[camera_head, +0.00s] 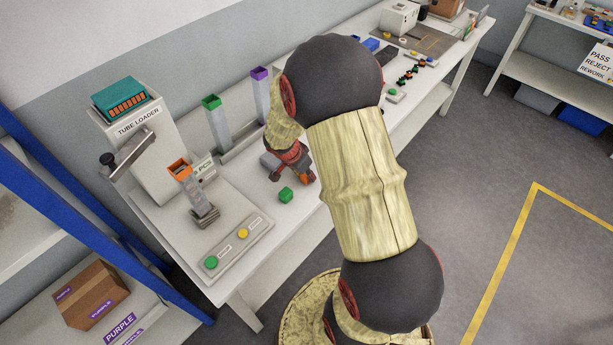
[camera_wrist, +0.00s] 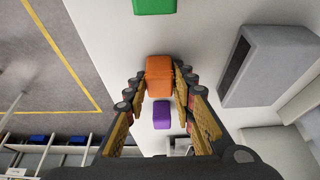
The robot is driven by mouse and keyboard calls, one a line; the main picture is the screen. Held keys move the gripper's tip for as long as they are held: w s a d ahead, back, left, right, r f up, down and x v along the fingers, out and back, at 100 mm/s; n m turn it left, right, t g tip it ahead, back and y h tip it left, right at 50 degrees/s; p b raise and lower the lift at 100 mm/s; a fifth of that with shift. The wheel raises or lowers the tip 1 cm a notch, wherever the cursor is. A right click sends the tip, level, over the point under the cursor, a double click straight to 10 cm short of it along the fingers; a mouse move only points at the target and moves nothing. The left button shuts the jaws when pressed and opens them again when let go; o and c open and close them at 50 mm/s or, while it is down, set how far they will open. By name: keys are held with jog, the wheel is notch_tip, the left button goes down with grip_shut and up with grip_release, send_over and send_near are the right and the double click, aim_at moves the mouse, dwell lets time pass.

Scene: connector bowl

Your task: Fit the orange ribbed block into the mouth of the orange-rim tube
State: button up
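The orange ribbed block (camera_wrist: 160,76) lies between the fingertips of my gripper (camera_wrist: 160,80) in the wrist view. The fingers are close on both its sides; I cannot tell whether they press on it. In the head view my gripper (camera_head: 296,168) is low over the bench, and a bit of the orange block (camera_head: 308,177) shows at its tips. The orange-rim tube (camera_head: 187,187) is clear-grey and leans on a small foot in front of the tube loader, to the left of my gripper. Its orange rim (camera_head: 179,168) is at the top. The wrist view does not show this tube.
A green block (camera_head: 286,195) lies just in front of my gripper; a purple block (camera_wrist: 161,115) lies beyond the orange one. Green-rim (camera_head: 215,118) and purple-rim (camera_head: 261,92) tubes stand behind. The tube loader (camera_head: 140,140) and a button panel (camera_head: 228,246) are at the left.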

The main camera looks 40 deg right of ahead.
jog(key=c, duration=0.5)
jog(key=shift+c, duration=0.2)
jog(key=shift+r, duration=0.1)
jog(key=shift+r, duration=0.6)
jog(key=shift+c, duration=0.2)
jog(key=s+a+r+p, duration=0.1)
jog(key=s+a+r, duration=0.1)
jog(key=a+r, duration=0.3)
jog(key=s+a+r+p, duration=0.1)
jog(key=s+a+r, duration=0.1)
jog(key=a+r, duration=0.4)
jog(key=shift+s+a+r, duration=0.3)
jog(key=shift+s+a, duration=0.05)
jog(key=shift+a, duration=0.75)
